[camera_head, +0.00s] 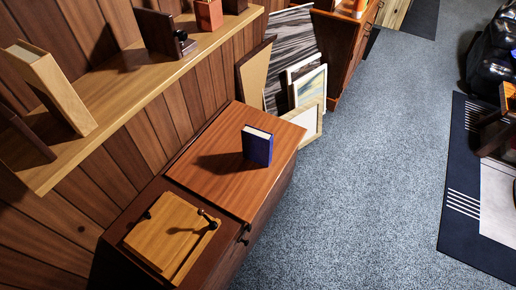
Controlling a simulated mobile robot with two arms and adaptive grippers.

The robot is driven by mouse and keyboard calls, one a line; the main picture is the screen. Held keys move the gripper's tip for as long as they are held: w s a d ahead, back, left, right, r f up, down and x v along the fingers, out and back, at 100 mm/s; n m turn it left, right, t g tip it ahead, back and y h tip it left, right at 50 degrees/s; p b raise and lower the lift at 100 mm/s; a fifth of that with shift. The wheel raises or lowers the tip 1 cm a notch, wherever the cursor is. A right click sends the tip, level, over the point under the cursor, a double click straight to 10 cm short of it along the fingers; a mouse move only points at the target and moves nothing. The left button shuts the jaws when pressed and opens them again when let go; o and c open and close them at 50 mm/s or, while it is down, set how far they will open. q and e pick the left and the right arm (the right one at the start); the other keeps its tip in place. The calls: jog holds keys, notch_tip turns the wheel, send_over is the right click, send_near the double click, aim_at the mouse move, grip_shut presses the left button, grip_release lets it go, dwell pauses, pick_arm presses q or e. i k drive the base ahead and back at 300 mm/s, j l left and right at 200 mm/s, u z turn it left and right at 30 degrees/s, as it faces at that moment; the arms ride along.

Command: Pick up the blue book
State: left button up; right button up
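The blue book (257,147) stands upright on the reddish-brown top of a low wooden cabinet (209,180). Its pale page edges face up, and its blue cover faces the right front. It stands apart from other objects, with bare wood around it and a shadow to its left. Neither of my grippers shows in the head view.
A lighter wooden board (170,238) with dark handles lies at the cabinet's near end. A wall shelf (118,92) with a tan book (52,88) overhangs the left side. Picture frames (309,88) lean behind the cabinet. Grey carpet (365,165) is open to the right.

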aim_at(257, 144)
jog(key=i+l+u, duration=0.25)
jog(key=i+l, duration=0.4)
jog(key=l, duration=0.2)
jog(key=i+l+u, duration=0.2)
jog(key=l, duration=0.3)
jog(key=i+l+u, duration=0.25)
jog(key=l, duration=0.2)
jog(key=l+u, duration=0.2)
jog(key=l, duration=0.3)
jog(key=l+u, duration=0.25)
jog(key=l, duration=0.3)
jog(key=k+l+u, duration=0.1)
jog(key=l, duration=0.25)
jog(key=k+l+u, duration=0.1)
jog(key=l, duration=0.25)
jog(key=k+l+u, duration=0.1)
jog(key=l, duration=0.25)
jog(key=k+l+u, duration=0.1)
jog(key=k+l, duration=0.15)
